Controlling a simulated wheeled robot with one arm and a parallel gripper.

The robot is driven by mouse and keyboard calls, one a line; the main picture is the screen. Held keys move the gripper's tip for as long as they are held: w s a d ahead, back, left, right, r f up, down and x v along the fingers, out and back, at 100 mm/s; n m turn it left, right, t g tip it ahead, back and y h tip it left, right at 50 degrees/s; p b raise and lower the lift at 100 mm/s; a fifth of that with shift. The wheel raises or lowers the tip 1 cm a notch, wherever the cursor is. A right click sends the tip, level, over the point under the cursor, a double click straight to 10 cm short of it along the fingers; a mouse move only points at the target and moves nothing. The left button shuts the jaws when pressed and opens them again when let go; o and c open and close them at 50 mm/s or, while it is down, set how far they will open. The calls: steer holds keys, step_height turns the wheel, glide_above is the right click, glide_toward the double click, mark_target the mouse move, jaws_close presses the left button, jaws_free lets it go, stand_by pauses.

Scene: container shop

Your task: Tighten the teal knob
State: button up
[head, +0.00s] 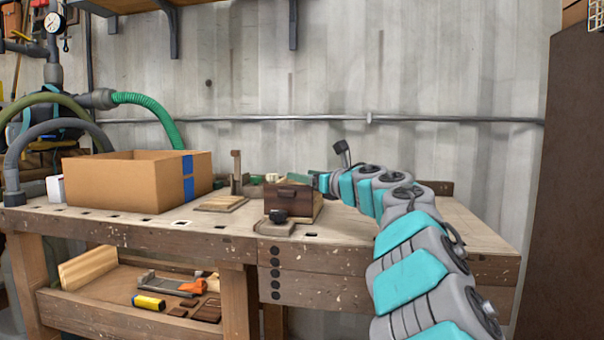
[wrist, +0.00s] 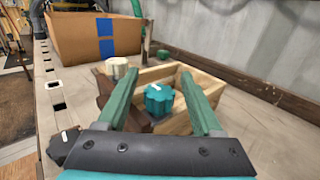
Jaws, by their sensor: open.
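The teal knob (wrist: 159,103) is scalloped, with a pale mark on its top. In the wrist view it sits inside a light wooden frame (wrist: 212,86). My gripper (wrist: 160,76) is open, with one green finger to the left of the knob and the other to its right. Both fingers look apart from the knob, though depth is hard to judge. In the head view my gripper (head: 312,179) is over the wooden box (head: 303,207) on the workbench, and the knob cannot be made out there.
A cream knob (wrist: 117,67) stands behind the left finger. A black knob (head: 278,216) is at the bench's front edge. A cardboard box (head: 125,183) with blue tape stands to the left on the workbench (head: 150,228). The bench to the right of the frame is clear.

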steer(key=shift+x, duration=0.85)
steer(key=shift+s, duration=0.1)
jaws_close()
